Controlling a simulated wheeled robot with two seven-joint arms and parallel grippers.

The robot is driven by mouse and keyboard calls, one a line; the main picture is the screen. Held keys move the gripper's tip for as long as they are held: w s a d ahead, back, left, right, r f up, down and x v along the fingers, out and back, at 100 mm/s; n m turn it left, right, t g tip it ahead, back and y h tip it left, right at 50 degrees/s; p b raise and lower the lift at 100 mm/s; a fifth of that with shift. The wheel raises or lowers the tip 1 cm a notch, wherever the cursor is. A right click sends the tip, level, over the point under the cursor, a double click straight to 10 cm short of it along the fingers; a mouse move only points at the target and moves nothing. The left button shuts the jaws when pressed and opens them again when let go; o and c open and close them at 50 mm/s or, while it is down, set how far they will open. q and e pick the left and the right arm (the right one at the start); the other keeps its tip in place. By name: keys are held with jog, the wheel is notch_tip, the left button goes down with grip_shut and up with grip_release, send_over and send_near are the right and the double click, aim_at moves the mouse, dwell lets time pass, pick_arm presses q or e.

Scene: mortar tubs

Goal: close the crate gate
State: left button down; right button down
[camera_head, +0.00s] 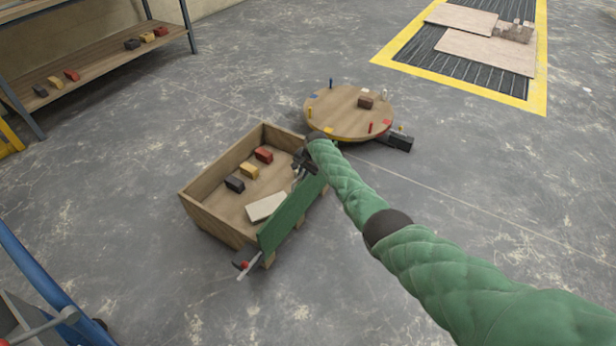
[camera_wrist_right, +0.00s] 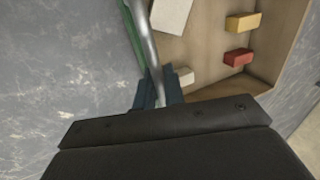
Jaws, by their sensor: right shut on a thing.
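The wooden crate (camera_head: 212,217) stands on the floor in the middle of the head view. Its green gate (camera_head: 286,219) stands along the crate's right side, roughly upright; I cannot tell whether it is flush with the walls. The gate's green edge also shows in the right wrist view (camera_wrist_right: 131,38). My right gripper (camera_head: 300,165) is at the gate's far end, on the crate's inner side. In the right wrist view its dark fingertips (camera_wrist_right: 158,92) are shut on a metal bar (camera_wrist_right: 145,38) beside the gate. A latch with a red knob (camera_head: 245,265) sits at the near corner. My left gripper is not in view.
Red (camera_head: 264,155), yellow (camera_head: 249,171) and dark (camera_head: 234,184) blocks and a pale slab (camera_head: 266,206) lie in the crate. A round wooden table (camera_head: 340,112) stands just behind. A shelf (camera_head: 95,66) is at the upper left. Floor right of my arm is clear.

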jog(key=shift+w+a+r, duration=0.1)
jog(key=shift+a, duration=0.15)
jog(key=c, duration=1.9)
grip_release()
jog(key=o, duration=0.3)
jog(key=shift+w+a, duration=0.1)
jog(key=shift+a, duration=0.1)
jog(key=shift+o, duration=0.2)
jog(key=shift+d, duration=0.1)
jog(key=shift+d+r, duration=0.15)
jog(key=shift+r, duration=0.15)
jog(key=p+v, duration=0.2)
jog(key=v, duration=0.5)
